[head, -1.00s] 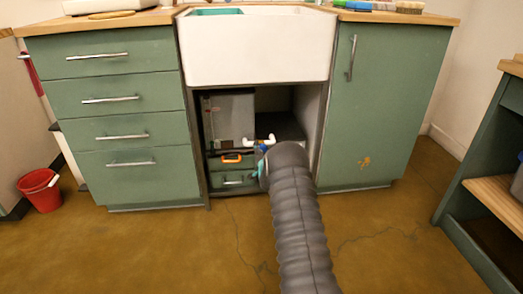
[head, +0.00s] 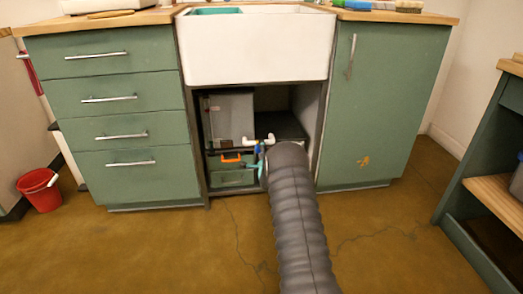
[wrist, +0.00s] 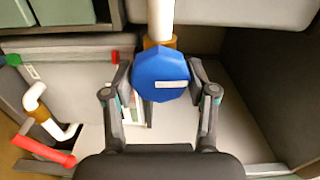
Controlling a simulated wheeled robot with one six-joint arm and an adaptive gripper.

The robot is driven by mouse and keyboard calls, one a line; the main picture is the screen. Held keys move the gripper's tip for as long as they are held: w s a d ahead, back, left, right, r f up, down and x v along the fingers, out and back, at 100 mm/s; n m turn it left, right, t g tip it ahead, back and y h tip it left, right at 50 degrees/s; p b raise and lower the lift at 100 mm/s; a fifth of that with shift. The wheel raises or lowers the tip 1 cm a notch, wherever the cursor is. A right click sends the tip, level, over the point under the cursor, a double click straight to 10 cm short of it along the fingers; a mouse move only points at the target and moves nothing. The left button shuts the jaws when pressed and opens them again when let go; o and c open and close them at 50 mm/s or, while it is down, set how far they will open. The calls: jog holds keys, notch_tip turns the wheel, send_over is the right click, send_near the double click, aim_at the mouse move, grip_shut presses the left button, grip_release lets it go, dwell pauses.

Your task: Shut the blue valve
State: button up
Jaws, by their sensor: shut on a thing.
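The blue valve (wrist: 160,77) is a faceted knob in the middle of the wrist view, with a pale bar lying nearly level across its face. A brass-coloured collar and a white pipe (wrist: 160,20) show directly above it. My gripper (wrist: 161,84) has one finger on each side of the knob and is shut on it. In the head view the blue valve (head: 257,148) is a small patch inside the open bay under the sink. My arm hides most of the gripper and part of the valve there.
The bay is narrow, with cabinet walls on both sides and the white sink (head: 255,48) above. A grey box (head: 230,115) stands at its left. An orange handle (head: 231,157) is nearby. In the wrist view, a red lever (wrist: 43,150) and white elbow pipe (wrist: 35,98) lie left.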

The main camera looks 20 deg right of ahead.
jog(key=shift+d+m, duration=0.1)
jog(key=shift+m, duration=0.3)
jog(key=o, duration=1.1)
jog(key=shift+o, duration=0.2)
jog(key=v, duration=1.2)
